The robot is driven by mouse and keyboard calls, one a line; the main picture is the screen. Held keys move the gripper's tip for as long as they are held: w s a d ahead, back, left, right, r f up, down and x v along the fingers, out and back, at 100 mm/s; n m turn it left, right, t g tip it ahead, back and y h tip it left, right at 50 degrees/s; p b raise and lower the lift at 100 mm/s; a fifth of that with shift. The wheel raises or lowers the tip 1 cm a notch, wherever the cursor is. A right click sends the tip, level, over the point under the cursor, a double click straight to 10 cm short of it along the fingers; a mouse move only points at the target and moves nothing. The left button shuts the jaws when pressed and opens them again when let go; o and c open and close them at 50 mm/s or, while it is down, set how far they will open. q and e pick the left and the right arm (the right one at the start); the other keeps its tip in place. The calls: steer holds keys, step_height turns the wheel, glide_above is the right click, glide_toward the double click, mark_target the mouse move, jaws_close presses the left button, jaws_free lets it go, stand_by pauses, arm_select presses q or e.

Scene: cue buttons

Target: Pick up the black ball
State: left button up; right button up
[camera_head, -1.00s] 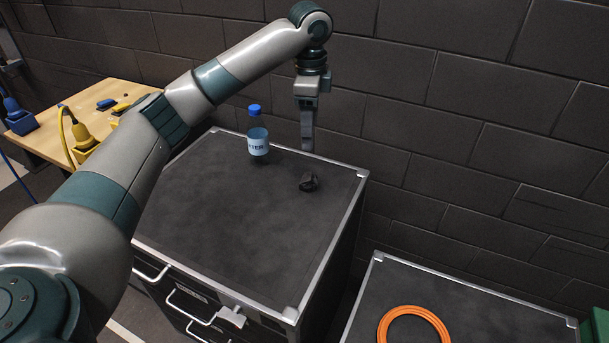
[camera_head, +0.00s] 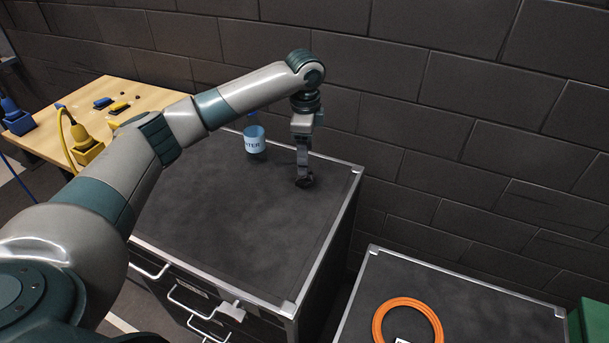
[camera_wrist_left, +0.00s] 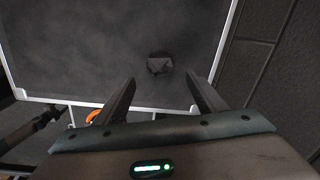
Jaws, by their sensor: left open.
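The black ball (camera_head: 308,181) sits on the dark top of the cabinet near its back right corner. It looks dark and faceted, and it also shows in the left wrist view (camera_wrist_left: 160,64), ahead of the space between the fingers. My left gripper (camera_head: 303,178) points down at the ball in the head view, its fingertips overlapping it there. In the left wrist view the two fingers (camera_wrist_left: 162,82) are spread apart with nothing between them. Whether a finger touches the ball I cannot tell. My right gripper is not in view.
A second cabinet at the lower right carries an orange ring (camera_head: 377,322). A wooden table (camera_head: 150,97) stands at the left. The cabinet's front half is clear.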

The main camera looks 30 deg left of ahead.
arm_select(q)
step_height(320, 180, down, 2)
steer(key=shift+f, duration=0.1)
steer(key=shift+w+f+p, duration=0.1)
steer(key=shift+f+p, duration=0.2)
steer(key=shift+f, duration=0.15)
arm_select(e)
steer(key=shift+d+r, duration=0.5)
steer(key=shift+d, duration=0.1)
arm_select(q)
steer(key=shift+a+f+p, duration=0.1)
steer(key=shift+f+p, duration=0.4)
steer(key=shift+p, duration=0.05)
step_height(320, 180, down, 3)
steer(key=shift+a+f+p, duration=0.1)
steer(key=shift+a+p, duration=0.05)
steer(key=shift+p, duration=0.6)
steer(key=shift+w+f, duration=0.15)
steer(key=shift+f, duration=0.35)
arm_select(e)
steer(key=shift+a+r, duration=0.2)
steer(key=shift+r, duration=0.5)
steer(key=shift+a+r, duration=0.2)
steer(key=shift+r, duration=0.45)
